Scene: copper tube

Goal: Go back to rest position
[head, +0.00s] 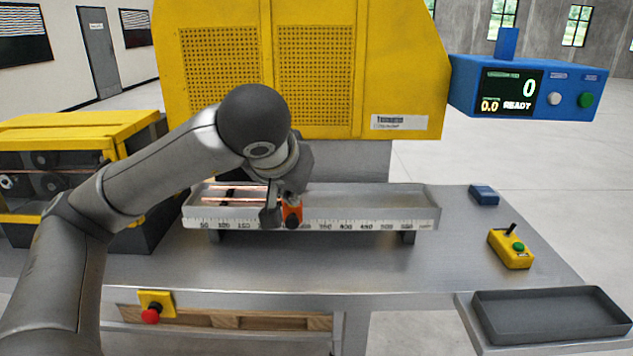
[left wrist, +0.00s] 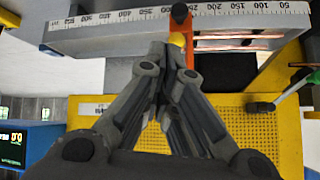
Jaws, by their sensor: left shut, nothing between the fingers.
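My left gripper (head: 279,203) is at the front of the grey measuring trough (head: 390,200), beside the orange stop (head: 292,213). In the left wrist view its fingers (left wrist: 172,60) are together, with nothing visible between them. The orange stop also shows there (left wrist: 212,45), crossing the trough with a dark knob at its end. I cannot tell whether the fingers touch it. Copper tubes (head: 235,199) lie in the left part of the trough and show in the left wrist view (left wrist: 262,43). My right gripper is not in view.
The yellow machine (head: 320,60) stands behind the trough. A blue display box (head: 575,95) reads READY. A yellow control box (head: 510,250) and an empty dark tray (head: 550,315) are at the right. The bench front (head: 270,265) is clear.

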